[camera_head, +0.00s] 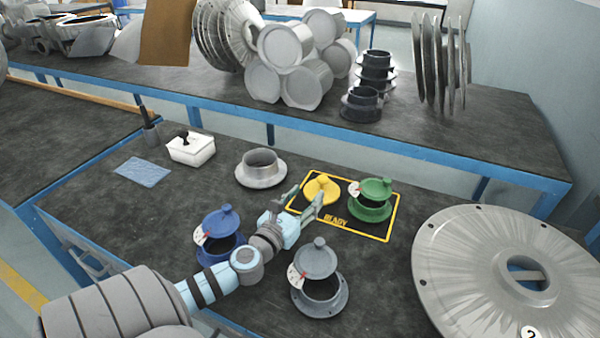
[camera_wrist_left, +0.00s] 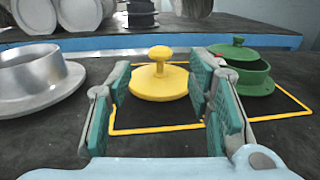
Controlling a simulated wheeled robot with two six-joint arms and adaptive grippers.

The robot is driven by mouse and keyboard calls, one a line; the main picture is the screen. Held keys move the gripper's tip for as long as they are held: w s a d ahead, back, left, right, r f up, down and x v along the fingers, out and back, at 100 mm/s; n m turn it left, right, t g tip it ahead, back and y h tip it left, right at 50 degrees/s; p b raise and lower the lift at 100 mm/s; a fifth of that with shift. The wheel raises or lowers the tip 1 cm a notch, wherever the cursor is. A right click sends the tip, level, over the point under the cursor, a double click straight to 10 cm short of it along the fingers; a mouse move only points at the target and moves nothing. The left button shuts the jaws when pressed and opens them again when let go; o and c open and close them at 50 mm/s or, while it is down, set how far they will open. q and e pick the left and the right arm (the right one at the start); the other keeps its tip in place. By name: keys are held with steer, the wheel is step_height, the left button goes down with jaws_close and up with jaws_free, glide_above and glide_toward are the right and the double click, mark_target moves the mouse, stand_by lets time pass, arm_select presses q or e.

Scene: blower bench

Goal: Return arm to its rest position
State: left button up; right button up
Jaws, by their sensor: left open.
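My left gripper (camera_head: 304,205) reaches in from the lower left over the bench, just at the near left edge of the yellow-outlined mat (camera_head: 342,229) marked READY. It is open and empty; its two green-padded fingers also show in the left wrist view (camera_wrist_left: 168,100). A yellow lid with a knob (camera_head: 322,189) lies on the mat just beyond the fingers, and it also shows in the wrist view (camera_wrist_left: 160,78), apart from them. A green flanged pot with a lid (camera_head: 371,205) stands on the mat to the right. My right gripper is not in view.
A blue lidded pot (camera_head: 221,240) and a grey lidded pot (camera_head: 319,290) stand on either side of my left arm. A bare metal flange (camera_head: 260,170) is behind. A large grey disc (camera_head: 490,270) fills the right. A blue cloth (camera_head: 143,172) and white box (camera_head: 191,149) lie back left.

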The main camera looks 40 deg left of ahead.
arm_select(q)
steer(key=shift+v, duration=1.3)
